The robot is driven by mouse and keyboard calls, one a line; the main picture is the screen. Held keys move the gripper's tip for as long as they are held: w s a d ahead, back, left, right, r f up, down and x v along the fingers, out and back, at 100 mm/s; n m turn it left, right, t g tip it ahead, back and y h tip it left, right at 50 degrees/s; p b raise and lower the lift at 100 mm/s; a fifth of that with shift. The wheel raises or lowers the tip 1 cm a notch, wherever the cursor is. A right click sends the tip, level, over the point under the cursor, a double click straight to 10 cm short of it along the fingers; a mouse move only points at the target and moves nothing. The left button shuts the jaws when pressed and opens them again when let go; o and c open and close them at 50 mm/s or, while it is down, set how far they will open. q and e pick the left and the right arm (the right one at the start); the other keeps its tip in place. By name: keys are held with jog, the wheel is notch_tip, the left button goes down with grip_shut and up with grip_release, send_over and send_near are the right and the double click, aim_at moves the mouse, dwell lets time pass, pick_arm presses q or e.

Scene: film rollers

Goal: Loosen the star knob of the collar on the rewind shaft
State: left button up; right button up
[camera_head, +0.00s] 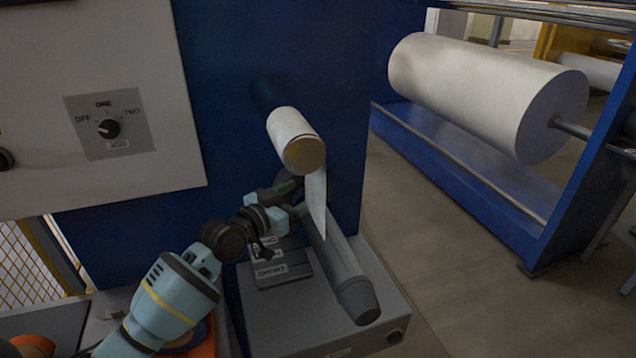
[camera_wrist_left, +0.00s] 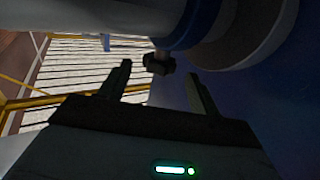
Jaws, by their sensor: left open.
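In the left wrist view the dark star knob (camera_wrist_left: 158,63) hangs on a short stem beneath a blue collar (camera_wrist_left: 203,22) around the pale rewind shaft (camera_wrist_left: 90,14). My left gripper (camera_wrist_left: 157,72) is open, with one finger on each side of the knob in the picture. I cannot tell whether either finger touches it. In the head view my left gripper (camera_head: 291,196) is beside the grey shaft (camera_head: 338,258), near the blue panel, under the small white roll (camera_head: 292,135). The knob and collar cannot be made out there. My right gripper is not in view.
A white film strip (camera_head: 316,203) hangs from the small roll close to my gripper. A grey box (camera_head: 300,325) with labelled dark pedals or buttons (camera_head: 272,265) sits below. A control panel (camera_head: 110,123) is at left, a large white roll (camera_head: 480,90) at right. Floor between is clear.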

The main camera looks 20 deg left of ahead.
aim_at(319, 182)
pick_arm(q)
jog(key=x, duration=0.6)
jog(key=shift+w+d, duration=0.2)
jog(key=c, duration=1)
